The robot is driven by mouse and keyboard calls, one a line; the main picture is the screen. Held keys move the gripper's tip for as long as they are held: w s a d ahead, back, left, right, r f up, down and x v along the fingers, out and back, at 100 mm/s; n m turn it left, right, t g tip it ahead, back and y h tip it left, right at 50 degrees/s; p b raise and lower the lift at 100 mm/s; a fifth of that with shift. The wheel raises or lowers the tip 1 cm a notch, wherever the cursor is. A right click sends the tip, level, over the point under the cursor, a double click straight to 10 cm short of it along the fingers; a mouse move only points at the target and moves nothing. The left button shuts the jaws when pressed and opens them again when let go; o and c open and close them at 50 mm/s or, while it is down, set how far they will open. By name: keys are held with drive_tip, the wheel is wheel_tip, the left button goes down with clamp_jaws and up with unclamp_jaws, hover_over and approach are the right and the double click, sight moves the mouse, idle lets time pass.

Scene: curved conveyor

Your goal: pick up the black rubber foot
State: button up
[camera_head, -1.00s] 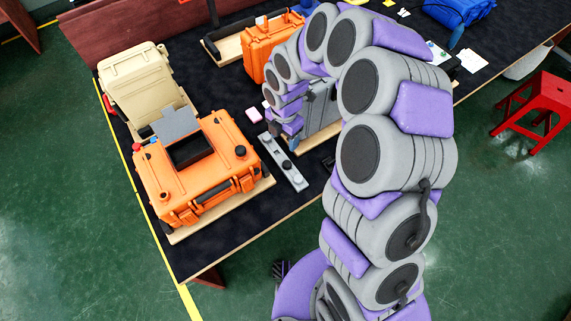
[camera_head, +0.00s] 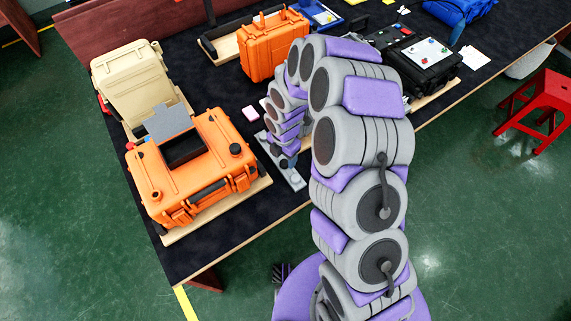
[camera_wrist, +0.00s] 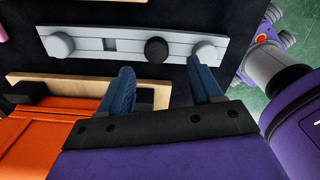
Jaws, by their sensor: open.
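The black rubber foot (camera_wrist: 156,50) is a round black disc on a light grey bar (camera_wrist: 85,44) in the wrist view. It sits between a square recess and a grey round knob (camera_wrist: 204,52). My gripper (camera_wrist: 161,67) is open, its two blue fingers spread on either side of the foot's line and a little short of it in the picture. Nothing is between the fingers. In the head view my gripper (camera_head: 282,158) is over the grey bar (camera_head: 294,180) and hides much of it; I cannot make out the foot for sure there.
An orange case (camera_head: 190,172) on a wooden board stands left of the bar. A beige case (camera_head: 135,82), another orange case (camera_head: 273,45) and a black case (camera_head: 424,62) stand farther back. The table's front edge is close.

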sight(284, 163)
drive_tip(key=f, duration=0.1)
drive_tip(key=f+b, duration=0.1)
drive_tip(key=f, duration=0.2)
drive_tip(key=shift+w+f, duration=0.1)
drive_tip(key=shift+w, duration=0.2)
drive_tip(key=shift+a+f, duration=0.25)
drive_tip(key=shift+d+r, duration=0.1)
drive_tip(key=shift+d, duration=0.25)
drive_tip(key=c, duration=0.4)
drive_tip(key=shift+a, duration=0.15)
drive_tip(key=c, duration=0.7)
